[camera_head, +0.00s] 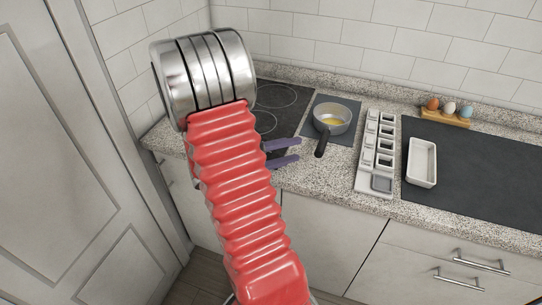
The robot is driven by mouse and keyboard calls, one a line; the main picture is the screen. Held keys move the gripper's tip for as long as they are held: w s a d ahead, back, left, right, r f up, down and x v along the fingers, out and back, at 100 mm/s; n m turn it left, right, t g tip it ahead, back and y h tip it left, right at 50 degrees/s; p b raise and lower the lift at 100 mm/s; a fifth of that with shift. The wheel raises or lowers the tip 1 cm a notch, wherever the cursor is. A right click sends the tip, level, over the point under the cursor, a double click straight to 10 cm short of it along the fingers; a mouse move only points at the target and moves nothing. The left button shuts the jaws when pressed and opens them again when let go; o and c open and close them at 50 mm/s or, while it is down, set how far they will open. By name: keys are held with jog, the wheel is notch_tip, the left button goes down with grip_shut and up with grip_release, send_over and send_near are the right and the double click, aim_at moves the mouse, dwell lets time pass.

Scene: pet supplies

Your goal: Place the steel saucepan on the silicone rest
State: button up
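The steel saucepan (346,124) stands upright on a dark blue-grey square mat (309,128), right of the cooktop. The mat may be the silicone rest; its material cannot be confirmed. Something yellow lies inside the pan. The pan's dark handle (322,142) points toward the counter's front edge. My gripper (299,149) shows two purple fingers, apart with a gap between them and nothing visible in it. It is left of the handle and appears apart from it. My red arm hides the gripper's base.
A black cooktop (272,97) lies behind my arm. Right of the pan are a compartmented grey-white organizer (367,160), a white rectangular dish (423,163) on a large dark mat (480,180), and a wooden holder (445,118) with three eggs. Speckled counter shows between them.

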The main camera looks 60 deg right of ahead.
jog(key=w+a+r+n+t+y, duration=0.1)
jog(key=a+r+t+y, duration=0.2)
jog(key=a, duration=1.1)
jog(key=w+a+r+n+t+y, duration=0.2)
jog(key=a+r+t+y, duration=0.2)
jog(key=a, duration=1)
jog(key=w+a+r+n+t+y, duration=0.2)
jog(key=a+r+t+y, duration=0.2)
jog(key=a, duration=0.9)
jog(key=t+y, duration=0.3)
jog(key=shift+w+a+t, duration=0.2)
jog(key=shift+a+t, duration=0.1)
jog(key=shift+a, duration=0.1)
